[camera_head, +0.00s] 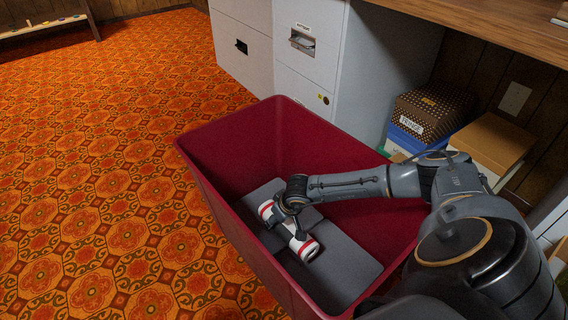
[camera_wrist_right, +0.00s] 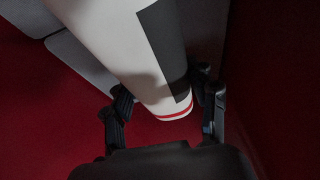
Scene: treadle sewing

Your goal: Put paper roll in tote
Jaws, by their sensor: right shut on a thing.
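The paper roll (camera_head: 305,247) is white with red bands near its ends. My right gripper (camera_head: 287,212) is shut on it and holds it inside the dark red tote (camera_head: 228,208). In the right wrist view the roll (camera_wrist_right: 125,50) lies between the two dark fingers of the right gripper (camera_wrist_right: 165,98), and a dark stripe runs along it. The roll is low in the tote, over grey flat pieces; I cannot tell if it touches them. My left gripper is not in view.
Grey flat pieces (camera_head: 345,268) cover much of the tote's bottom. Grey filing cabinets (camera_head: 309,60) stand behind the tote. Stacked boxes (camera_head: 432,110) sit to the right, under a wooden desk top (camera_head: 490,25). The patterned orange carpet (camera_head: 100,170) on the left is clear.

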